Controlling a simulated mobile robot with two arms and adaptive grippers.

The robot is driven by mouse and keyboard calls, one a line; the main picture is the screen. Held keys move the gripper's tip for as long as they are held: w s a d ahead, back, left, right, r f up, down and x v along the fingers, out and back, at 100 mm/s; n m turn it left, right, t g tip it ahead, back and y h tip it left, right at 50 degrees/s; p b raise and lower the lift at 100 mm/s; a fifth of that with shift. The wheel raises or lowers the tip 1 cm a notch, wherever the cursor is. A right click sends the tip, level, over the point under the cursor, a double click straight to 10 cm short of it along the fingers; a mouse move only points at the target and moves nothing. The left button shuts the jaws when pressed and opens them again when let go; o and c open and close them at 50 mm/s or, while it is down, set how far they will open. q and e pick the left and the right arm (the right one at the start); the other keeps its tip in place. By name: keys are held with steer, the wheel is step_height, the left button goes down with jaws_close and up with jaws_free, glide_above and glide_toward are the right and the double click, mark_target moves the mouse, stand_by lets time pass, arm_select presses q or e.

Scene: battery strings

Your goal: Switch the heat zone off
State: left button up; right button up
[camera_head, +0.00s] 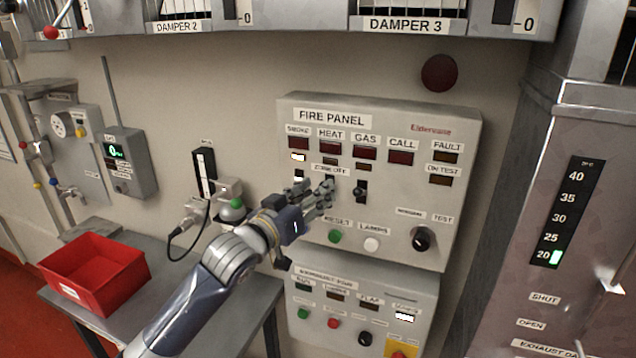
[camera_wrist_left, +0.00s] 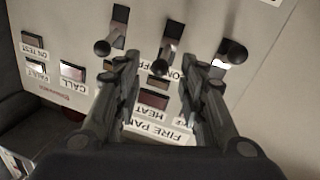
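The fire panel (camera_head: 383,185) is on the wall, with a HEAT lamp window (camera_head: 330,148) in its upper row. My left gripper (camera_head: 315,196) is in front of the switch row below it and hides part of that row. In the left wrist view the panel appears upside down, with the HEAT label (camera_wrist_left: 150,113) behind the fingers. There my left gripper (camera_wrist_left: 162,72) is open, one finger on each side of the middle lever switch (camera_wrist_left: 165,50), in line with HEAT. I cannot tell whether the fingers touch it. My right gripper is not in view.
Neighbouring levers stand close by, on the left (camera_wrist_left: 108,40) and right (camera_wrist_left: 233,54) in the wrist view. Below the row are a green button (camera_head: 335,236), a white button (camera_head: 371,244) and a black knob (camera_head: 421,239). A red bin (camera_head: 95,272) sits on the bench.

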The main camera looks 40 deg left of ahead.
arm_select(q)
steer(key=shift+w, duration=0.85)
jaws_close()
step_height(320, 180, down, 6)
steer(key=m+t+h+b, duration=0.2)
steer(key=t+b, duration=0.7)
steer(key=b, duration=1.7)
steer(key=shift+w+a+f+m+t+h+b, duration=0.15)
steer(key=shift+w+m+t+h+b, duration=0.25)
steer(key=shift+m, duration=0.5)
